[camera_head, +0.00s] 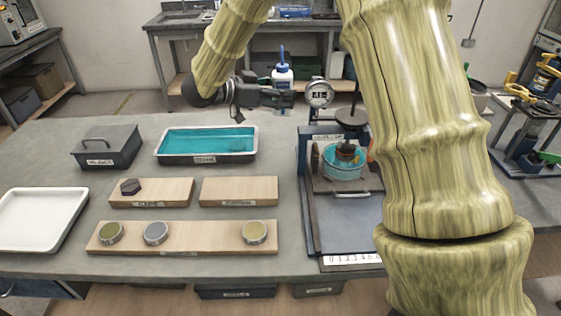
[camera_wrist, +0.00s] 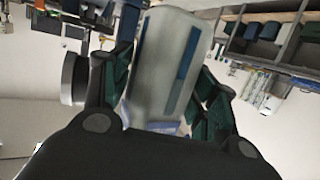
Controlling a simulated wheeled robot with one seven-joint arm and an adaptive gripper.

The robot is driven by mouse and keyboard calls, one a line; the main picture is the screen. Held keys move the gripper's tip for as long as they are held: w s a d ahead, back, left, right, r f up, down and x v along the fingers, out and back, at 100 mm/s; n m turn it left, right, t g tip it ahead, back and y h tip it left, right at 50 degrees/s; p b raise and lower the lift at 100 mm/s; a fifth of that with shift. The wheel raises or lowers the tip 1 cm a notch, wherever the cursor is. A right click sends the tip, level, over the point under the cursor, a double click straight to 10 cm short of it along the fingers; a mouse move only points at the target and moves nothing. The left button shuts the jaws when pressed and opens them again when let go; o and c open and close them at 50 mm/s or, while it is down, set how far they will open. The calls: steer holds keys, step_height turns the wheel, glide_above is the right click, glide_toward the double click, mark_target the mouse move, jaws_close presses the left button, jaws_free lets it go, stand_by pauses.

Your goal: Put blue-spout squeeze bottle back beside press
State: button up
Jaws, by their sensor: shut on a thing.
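The squeeze bottle (camera_head: 283,73) is white with a blue spout and stands upright in the air above the back of the table. My gripper (camera_head: 278,97) is shut on its body from the left. In the wrist view the bottle (camera_wrist: 168,62) sits between the two fingers of my gripper (camera_wrist: 165,88), with blue marks on its side; its spout is not clear there. The press (camera_head: 303,155) stands to the right and nearer, with a round dial gauge (camera_head: 319,93) on top and a teal-rimmed round dish on its bed. My arm hides its right side.
Wooden boards (camera_head: 180,238) with round pucks and a white tray (camera_head: 40,220) lie in front. Bare tabletop shows between the teal tray and the press.

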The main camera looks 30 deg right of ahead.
step_height(320, 180, down, 18)
steer(key=shift+r+p, duration=0.25)
steer(key=shift+p, duration=0.8)
steer(key=shift+f, duration=0.1)
steer(key=o, duration=0.7)
steer(key=shift+f, duration=0.1)
steer(key=shift+o, duration=0.4)
steer(key=b+v, duration=0.2)
steer(key=v, duration=1)
steer(key=shift+b, duration=0.35)
